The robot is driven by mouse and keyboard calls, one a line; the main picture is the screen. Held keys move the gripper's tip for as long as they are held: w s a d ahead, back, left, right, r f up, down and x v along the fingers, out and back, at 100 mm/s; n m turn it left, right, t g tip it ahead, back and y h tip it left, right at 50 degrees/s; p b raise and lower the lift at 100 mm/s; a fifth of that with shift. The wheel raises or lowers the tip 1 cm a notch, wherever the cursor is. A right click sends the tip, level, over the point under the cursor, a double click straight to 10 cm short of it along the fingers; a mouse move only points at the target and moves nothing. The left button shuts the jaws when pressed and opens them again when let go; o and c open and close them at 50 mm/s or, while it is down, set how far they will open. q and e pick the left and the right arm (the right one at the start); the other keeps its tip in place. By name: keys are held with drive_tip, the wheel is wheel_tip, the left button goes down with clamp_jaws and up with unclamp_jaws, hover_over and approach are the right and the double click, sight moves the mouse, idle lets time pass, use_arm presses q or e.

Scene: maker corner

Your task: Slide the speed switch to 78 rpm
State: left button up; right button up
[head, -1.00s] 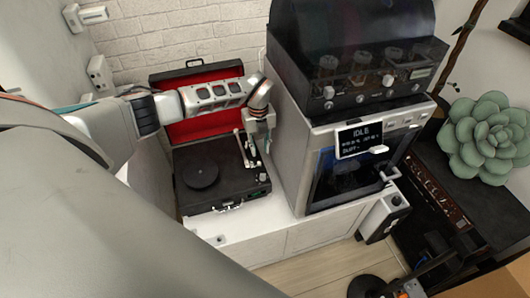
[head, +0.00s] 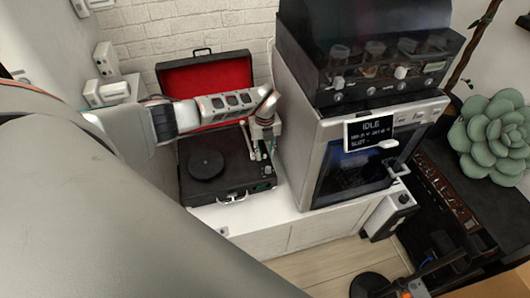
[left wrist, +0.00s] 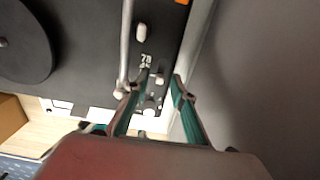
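A black record player (head: 225,181) with an open red-lined lid stands on the white counter in the head view. Its dark platter (head: 206,165) is on the left and its tonearm on the right. My left gripper (head: 262,150) points down over the right side of the deck. In the left wrist view its green-edged fingers (left wrist: 162,82) are apart, with nothing visibly held. The speed switch cannot be told surely from the small pale knobs nearby. My right gripper is not in view.
The red-lined lid (head: 205,75) rises behind the deck. A strip of white counter (head: 265,213) in front is clear. A succulent (head: 495,135) is at far right.

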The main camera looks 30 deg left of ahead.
use_arm(q)
clamp_jaws()
drive_tip(key=shift+w+a, duration=0.1)
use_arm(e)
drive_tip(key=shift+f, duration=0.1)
use_arm(q)
drive_tip(key=shift+w+a+f+b, duration=0.2)
drive_tip(key=shift+w+a+b, duration=0.35)
drive_tip(key=shift+a, duration=0.15)
drive_tip(key=shift+w+a, duration=0.2)
drive_tip(key=shift+a, duration=0.05)
drive_tip(key=shift+w+a+r, duration=0.1)
drive_tip(key=shift+r, duration=0.15)
drive_tip(key=shift+o, duration=0.7)
unclamp_jaws()
drive_tip(key=shift+f, duration=0.1)
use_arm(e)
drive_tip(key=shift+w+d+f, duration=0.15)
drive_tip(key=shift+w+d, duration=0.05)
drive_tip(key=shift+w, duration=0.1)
